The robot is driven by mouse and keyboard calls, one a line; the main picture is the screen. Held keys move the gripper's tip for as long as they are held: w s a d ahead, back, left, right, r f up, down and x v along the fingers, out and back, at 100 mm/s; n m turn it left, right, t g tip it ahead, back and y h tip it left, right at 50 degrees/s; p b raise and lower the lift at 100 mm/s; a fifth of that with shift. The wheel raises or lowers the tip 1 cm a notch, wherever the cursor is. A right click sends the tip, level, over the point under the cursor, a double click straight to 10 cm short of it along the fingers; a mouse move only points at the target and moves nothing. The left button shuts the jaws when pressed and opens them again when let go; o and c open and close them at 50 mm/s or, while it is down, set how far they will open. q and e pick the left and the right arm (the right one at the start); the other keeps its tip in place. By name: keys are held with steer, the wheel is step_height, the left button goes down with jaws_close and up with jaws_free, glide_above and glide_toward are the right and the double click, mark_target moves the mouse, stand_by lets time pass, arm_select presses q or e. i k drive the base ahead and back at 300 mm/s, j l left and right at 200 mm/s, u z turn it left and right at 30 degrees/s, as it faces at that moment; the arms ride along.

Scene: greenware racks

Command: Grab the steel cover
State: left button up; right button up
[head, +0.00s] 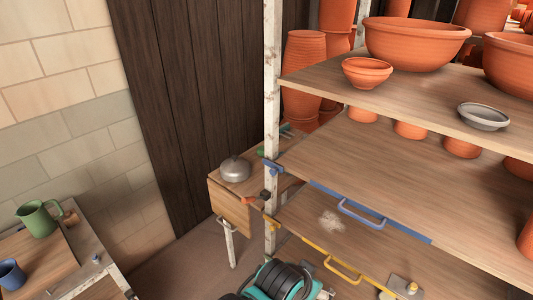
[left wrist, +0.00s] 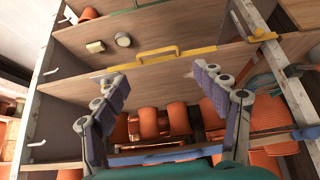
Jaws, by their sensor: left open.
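The steel cover (head: 235,169), a grey metal dome with a small knob on top, sits on a small wooden side table (head: 233,206) left of the rack in the head view. I do not see it in the left wrist view. My left gripper (left wrist: 159,75) is open, its two purple-padded fingers spread wide with nothing between them, in front of the rack's shelves. In the head view only a teal and black part of my arm shows at the bottom, below and right of the cover; the fingertips are not clear there. My right gripper is not in view.
The rack's whitish post (head: 271,100) stands just right of the cover. Its shelves carry terracotta bowls (head: 415,42) and a grey dish (head: 484,117). A blue handle (head: 361,213) and a yellow handle (head: 343,268) stick out. A green mug (head: 38,219) stands on the left table.

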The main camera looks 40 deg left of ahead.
mark_target(235, 169)
steer(key=u, duration=1.65)
steer(key=i+j+z, duration=0.1)
steer(key=i+j, duration=0.25)
steer(key=i+j+z, duration=0.15)
steer(key=i+j, duration=0.15)
steer(key=j, duration=0.15)
steer(key=i+j+z, duration=0.1)
steer(key=i+z, duration=0.15)
steer(key=z, duration=0.15)
steer(key=i+j+z, duration=0.15)
steer(key=z, duration=0.25)
steer(key=i+j+z, duration=0.25)
steer(key=z, duration=0.15)
steer(key=i+j+z, duration=0.15)
steer(key=z, duration=0.25)
steer(key=j, duration=0.1)
